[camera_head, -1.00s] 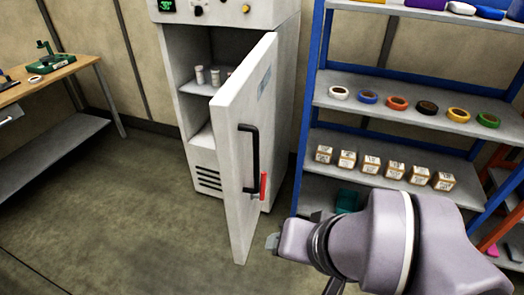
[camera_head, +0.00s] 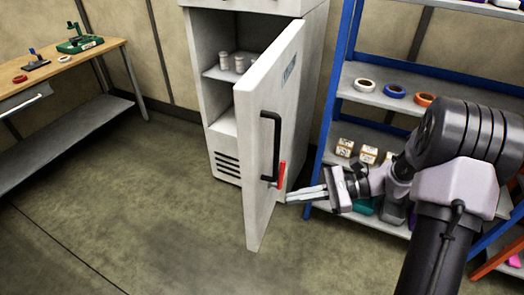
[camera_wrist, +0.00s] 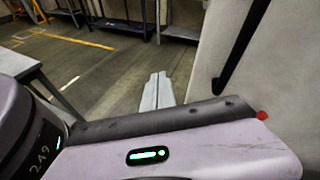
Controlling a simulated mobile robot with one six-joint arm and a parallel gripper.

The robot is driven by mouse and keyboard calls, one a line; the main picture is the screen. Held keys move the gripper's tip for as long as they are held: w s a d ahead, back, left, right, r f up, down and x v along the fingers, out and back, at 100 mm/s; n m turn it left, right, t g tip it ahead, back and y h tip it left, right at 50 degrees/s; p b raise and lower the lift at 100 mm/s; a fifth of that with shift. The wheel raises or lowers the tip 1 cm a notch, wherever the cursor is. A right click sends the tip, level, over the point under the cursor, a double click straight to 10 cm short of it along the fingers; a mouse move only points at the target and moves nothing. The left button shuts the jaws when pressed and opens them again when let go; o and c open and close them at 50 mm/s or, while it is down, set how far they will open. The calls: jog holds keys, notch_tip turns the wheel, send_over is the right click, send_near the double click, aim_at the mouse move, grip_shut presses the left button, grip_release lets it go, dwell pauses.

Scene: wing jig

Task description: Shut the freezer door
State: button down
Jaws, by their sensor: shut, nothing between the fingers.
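The white freezer door (camera_head: 262,165) stands open, swung out from the freezer cabinet (camera_head: 208,95). It has a dark vertical handle (camera_head: 269,148) and a red latch or tag (camera_head: 281,175) beside the handle's lower end. My gripper (camera_head: 290,198) is shut and empty. In the head view it is to the right of the door's outer face, near the red part; whether it touches cannot be told. In the wrist view my fingers (camera_wrist: 157,90) point ahead, with the door face (camera_wrist: 245,70) and handle (camera_wrist: 240,45) on the right.
White containers (camera_head: 231,62) stand on the shelf inside the freezer. A blue shelf rack (camera_head: 345,90) with tape rolls (camera_head: 394,91) and small boxes (camera_head: 368,154) stands at right, behind my arm. A workbench (camera_head: 60,72) is at left. The floor left of the door is clear.

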jog(key=w+d+f+m+t+y, duration=0.2)
jog(key=w+d+f+m+t, duration=0.3)
jog(key=f, duration=0.4)
jog(key=m+b, duration=0.1)
jog(key=b, duration=0.3)
send_near(257, 189)
jog(key=shift+t, duration=0.3)
jog(key=x, duration=0.5)
jog(key=shift+a+f, duration=0.35)
jog(key=shift+a, duration=0.05)
jog(key=shift+w+a+r, duration=0.1)
jog(key=shift+w+a, duration=0.2)
jog(key=shift+a, duration=0.2)
